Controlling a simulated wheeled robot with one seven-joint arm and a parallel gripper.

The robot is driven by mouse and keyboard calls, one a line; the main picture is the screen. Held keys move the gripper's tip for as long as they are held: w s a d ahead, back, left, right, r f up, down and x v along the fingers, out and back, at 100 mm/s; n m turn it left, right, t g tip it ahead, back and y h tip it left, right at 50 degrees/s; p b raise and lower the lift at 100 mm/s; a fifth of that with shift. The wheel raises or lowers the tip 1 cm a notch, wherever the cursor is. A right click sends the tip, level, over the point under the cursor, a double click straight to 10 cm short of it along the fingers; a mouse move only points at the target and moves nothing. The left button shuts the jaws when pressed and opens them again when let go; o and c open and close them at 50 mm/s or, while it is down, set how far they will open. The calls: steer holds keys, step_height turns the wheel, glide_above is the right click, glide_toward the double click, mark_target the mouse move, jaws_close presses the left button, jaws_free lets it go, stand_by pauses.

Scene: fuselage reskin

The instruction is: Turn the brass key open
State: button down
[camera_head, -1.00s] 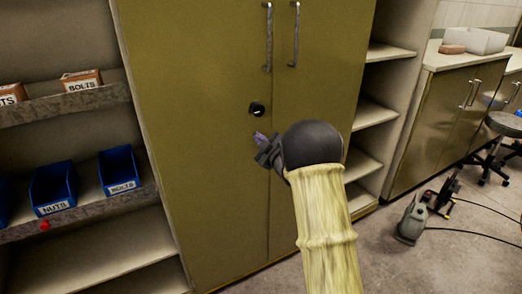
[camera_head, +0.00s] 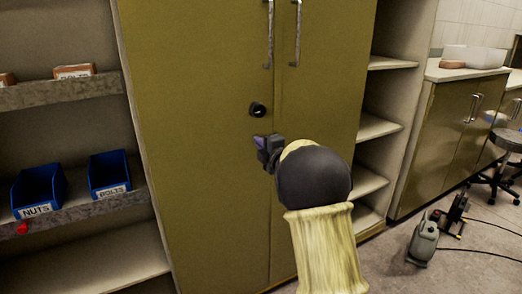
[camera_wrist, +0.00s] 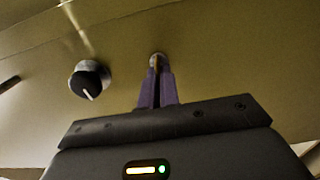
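The brass key shows only as a small pale brass-coloured piece (camera_wrist: 157,61) at my fingertips in the wrist view, against the cabinet door. The fingers hide most of it, so its angle cannot be told. My gripper (camera_head: 259,140) is at the door just below a black round knob (camera_head: 257,110). In the wrist view my purple fingers (camera_wrist: 158,78) are close together with the brass piece between their tips. The knob (camera_wrist: 90,79), with a white line, is to their left. The olive cabinet (camera_head: 195,150) has both doors shut.
Two upright metal handles (camera_head: 268,35) are above the knob. Shelves with a blue nuts bin (camera_head: 40,187) and a blue bolts bin (camera_head: 109,174) stand left. Open shelves (camera_head: 378,126) are right of the cabinet. A grey machine (camera_head: 423,240) with a cable is on the floor at right.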

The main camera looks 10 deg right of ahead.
stand_by(0.4)
steer(key=c, duration=1.6)
jaws_free()
steer(key=shift+c, duration=0.2)
steer(key=v, duration=1.7)
steer(key=shift+s+p, duration=0.2)
steer(key=shift+p, duration=0.1)
